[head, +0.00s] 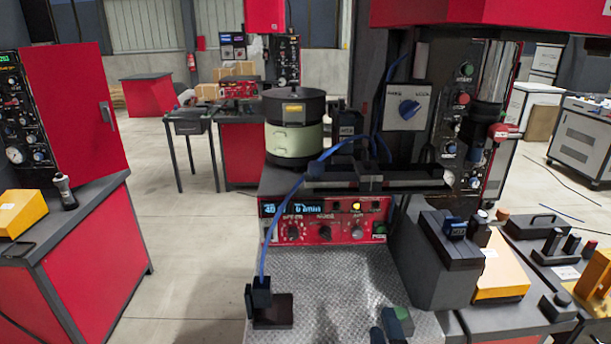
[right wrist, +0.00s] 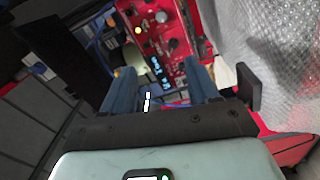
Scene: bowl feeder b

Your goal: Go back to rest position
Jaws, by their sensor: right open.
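My right gripper (head: 393,324) shows only in part at the bottom edge of the head view, over the front of the metal plate. In the right wrist view its two blue-grey fingers (right wrist: 162,80) stand apart with nothing between them. The red control panel (head: 325,222) with a lit blue display stands beyond the gripper; it also shows tilted in the right wrist view (right wrist: 165,45). My left gripper is not in view. The bowl feeder (head: 294,143), pale green with a black top, stands above the panel.
The textured metal plate (head: 335,285) carries a small black block (head: 272,310) with a blue cable at its left. A dark grey box (head: 450,262) stands right of the plate. A red cabinet (head: 90,250) is at left, with open floor (head: 190,260) between.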

